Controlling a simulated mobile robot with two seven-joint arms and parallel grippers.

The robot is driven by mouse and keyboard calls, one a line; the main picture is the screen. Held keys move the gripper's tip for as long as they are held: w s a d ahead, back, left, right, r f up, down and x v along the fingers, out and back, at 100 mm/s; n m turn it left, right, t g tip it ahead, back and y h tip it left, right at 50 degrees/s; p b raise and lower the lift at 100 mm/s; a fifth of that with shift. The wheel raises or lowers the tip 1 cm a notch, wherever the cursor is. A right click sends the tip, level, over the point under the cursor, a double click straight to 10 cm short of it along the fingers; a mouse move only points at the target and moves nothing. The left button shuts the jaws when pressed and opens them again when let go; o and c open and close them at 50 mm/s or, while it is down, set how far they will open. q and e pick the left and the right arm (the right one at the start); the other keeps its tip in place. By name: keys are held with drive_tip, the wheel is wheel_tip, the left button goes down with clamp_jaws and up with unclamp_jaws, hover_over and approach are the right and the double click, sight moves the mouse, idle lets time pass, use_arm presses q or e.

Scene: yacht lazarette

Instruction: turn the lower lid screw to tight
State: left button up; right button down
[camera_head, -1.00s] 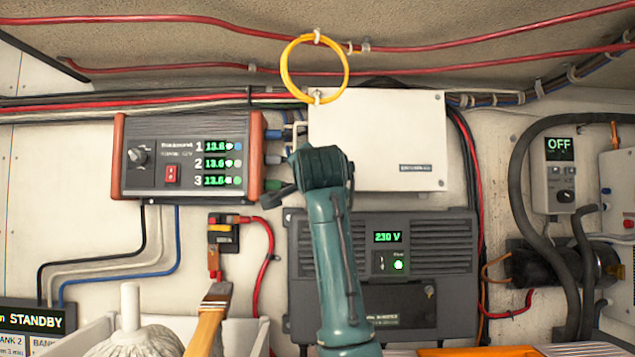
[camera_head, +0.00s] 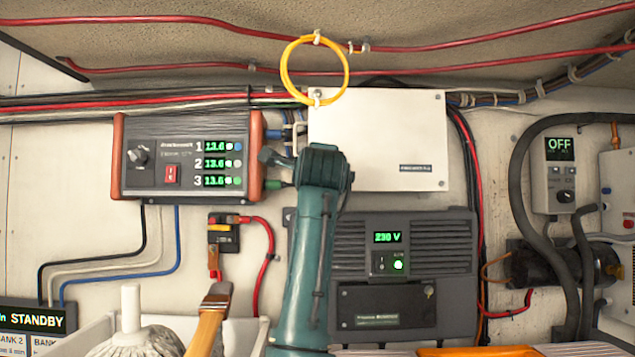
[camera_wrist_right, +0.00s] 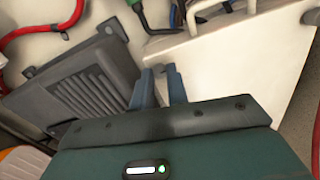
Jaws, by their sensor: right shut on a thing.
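The white box (camera_head: 385,140) with its flat lid is on the wall. A lid screw (camera_head: 317,94) shows at its upper left corner. My right arm comes up from below and covers the box's lower left corner, so the lower lid screw is hidden in the head view. In the right wrist view, the two blue fingers of my right gripper (camera_wrist_right: 160,82) stand at the edge of the white box (camera_wrist_right: 225,70). The gripper is closed at the screw's place, but the screw head and its angle are hidden. My left gripper is not in view.
An orange-ended charger (camera_head: 185,185) is close left of my right wrist. The dark inverter (camera_head: 440,260) is below the box, behind the arm. A yellow cable loop (camera_head: 283,72) hangs over the box's top edge. A brush (camera_head: 208,325) stands low in front.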

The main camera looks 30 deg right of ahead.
drive_tip(key=shift+m, duration=0.5)
drive_tip(key=c, duration=1.4)
unclamp_jaws()
drive_tip(key=shift+o, duration=0.2)
